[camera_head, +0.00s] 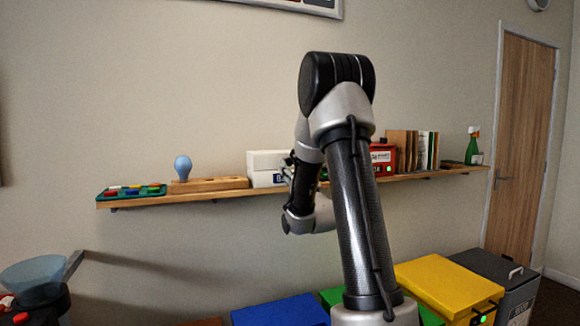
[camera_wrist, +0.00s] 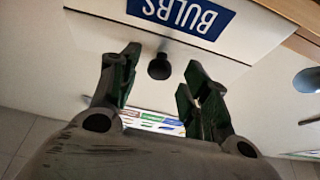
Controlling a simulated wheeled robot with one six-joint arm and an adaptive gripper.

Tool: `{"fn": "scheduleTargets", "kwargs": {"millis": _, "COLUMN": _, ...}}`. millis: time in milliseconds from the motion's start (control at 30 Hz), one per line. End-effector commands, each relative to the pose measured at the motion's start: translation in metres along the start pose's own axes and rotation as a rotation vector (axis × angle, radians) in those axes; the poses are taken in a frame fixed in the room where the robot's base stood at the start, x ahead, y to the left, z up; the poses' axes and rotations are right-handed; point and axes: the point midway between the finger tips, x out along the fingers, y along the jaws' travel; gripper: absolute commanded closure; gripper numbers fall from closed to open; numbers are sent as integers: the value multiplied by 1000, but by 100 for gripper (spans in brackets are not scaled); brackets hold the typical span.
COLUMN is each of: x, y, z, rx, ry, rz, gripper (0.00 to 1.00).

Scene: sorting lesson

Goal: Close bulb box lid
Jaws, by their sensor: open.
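The white bulb box (camera_head: 262,180) stands on the wall shelf, partly hidden by my arm. Its upper white part (camera_head: 266,160) sits above the front with the blue label; I cannot tell how far the lid is open. In the wrist view the label (camera_wrist: 180,14) reads BULBS upside down, and a dark round knob (camera_wrist: 159,67) sticks out from the white panel beside it. My gripper (camera_wrist: 162,82) is open and empty, with the knob showing between its fingertips. Contact cannot be made out. In the head view my gripper (camera_head: 287,168) is at the box's right side, mostly hidden.
Left of the box on the shelf (camera_head: 215,195) are a wooden block (camera_head: 215,184) with a blue bulb (camera_head: 183,166) and a green tray (camera_head: 103,196) of coloured pieces. To the right are a red box (camera_head: 389,158), books and a spray bottle (camera_head: 473,150). Coloured bins stand below.

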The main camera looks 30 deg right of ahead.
Motion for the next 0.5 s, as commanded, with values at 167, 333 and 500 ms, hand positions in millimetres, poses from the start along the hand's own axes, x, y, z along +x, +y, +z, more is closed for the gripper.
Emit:
{"fn": "scheduleTargets", "kwargs": {"millis": 167, "x": -42, "y": 0, "z": 1, "rx": 0, "ry": -4, "rz": 0, "gripper": 53}}
{"fn": "scheduleTargets", "kwargs": {"millis": 333, "x": -74, "y": 0, "z": 2, "rx": -1, "ry": -5, "rz": 0, "gripper": 53}}
{"fn": "scheduleTargets", "kwargs": {"millis": 500, "x": -92, "y": 0, "z": 1, "rx": 0, "ry": -3, "rz": 0, "gripper": 53}}
